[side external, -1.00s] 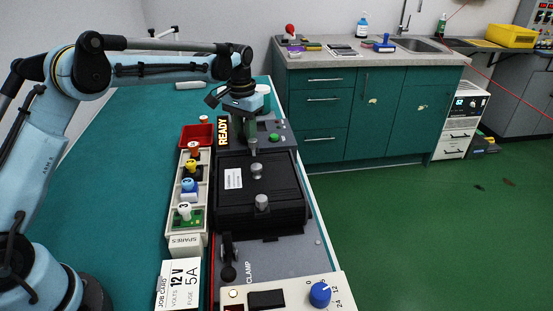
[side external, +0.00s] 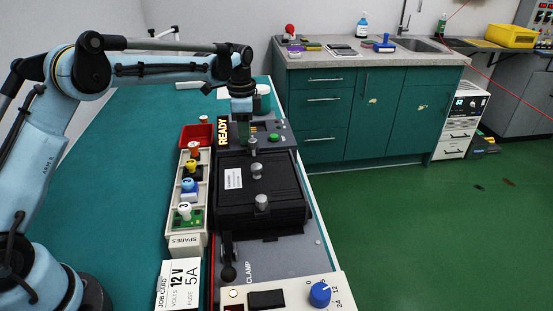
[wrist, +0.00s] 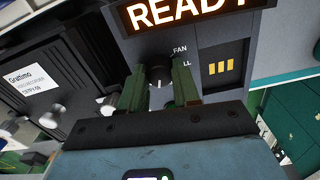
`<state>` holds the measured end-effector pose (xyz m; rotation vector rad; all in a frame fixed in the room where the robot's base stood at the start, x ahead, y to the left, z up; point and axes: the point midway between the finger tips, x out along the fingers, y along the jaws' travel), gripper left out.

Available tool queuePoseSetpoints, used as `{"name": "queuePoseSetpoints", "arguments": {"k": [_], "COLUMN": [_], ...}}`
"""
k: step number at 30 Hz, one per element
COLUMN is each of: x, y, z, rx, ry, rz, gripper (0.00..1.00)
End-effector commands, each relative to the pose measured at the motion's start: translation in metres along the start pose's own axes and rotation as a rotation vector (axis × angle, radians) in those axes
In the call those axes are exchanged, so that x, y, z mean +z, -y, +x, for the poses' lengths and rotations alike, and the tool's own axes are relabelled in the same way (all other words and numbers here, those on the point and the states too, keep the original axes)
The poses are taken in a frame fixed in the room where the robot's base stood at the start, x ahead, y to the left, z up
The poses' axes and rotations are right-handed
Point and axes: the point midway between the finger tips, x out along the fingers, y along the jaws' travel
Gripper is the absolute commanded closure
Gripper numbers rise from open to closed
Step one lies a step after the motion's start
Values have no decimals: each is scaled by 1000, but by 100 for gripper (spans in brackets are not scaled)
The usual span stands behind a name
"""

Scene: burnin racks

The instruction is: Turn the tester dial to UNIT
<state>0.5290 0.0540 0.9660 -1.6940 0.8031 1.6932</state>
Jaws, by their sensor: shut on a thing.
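The tester dial (wrist: 160,68) is a small dark knob on the grey panel under the lit READY sign (wrist: 190,10). Beside it in the wrist view, the label FAN and part of another label ending in LL can be read; no UNIT label is visible. My gripper (wrist: 160,85) has its two green fingers on either side of the dial, shut on it. In the side external view my gripper (side external: 243,135) points down at the far end of the bench unit, and the dial is hidden there. Which label the dial points to cannot be told.
A black ribbed box (side external: 270,205) with grey knobs stands on the near side of the panel. A spares tray (side external: 176,220) and red bin (side external: 190,135) lie to the left. A green button (side external: 274,137) is to the right. A blue knob (side external: 320,294) sits at the front.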

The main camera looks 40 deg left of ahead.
Motion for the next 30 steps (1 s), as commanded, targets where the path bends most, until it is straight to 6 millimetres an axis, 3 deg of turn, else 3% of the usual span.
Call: {"name": "queuePoseSetpoints", "arguments": {"k": [13,30], "x": [0,1], "y": [0,0], "z": [0,0], "rx": [2,2], "ry": [2,2], "rz": [272,330], "gripper": [99,99]}}
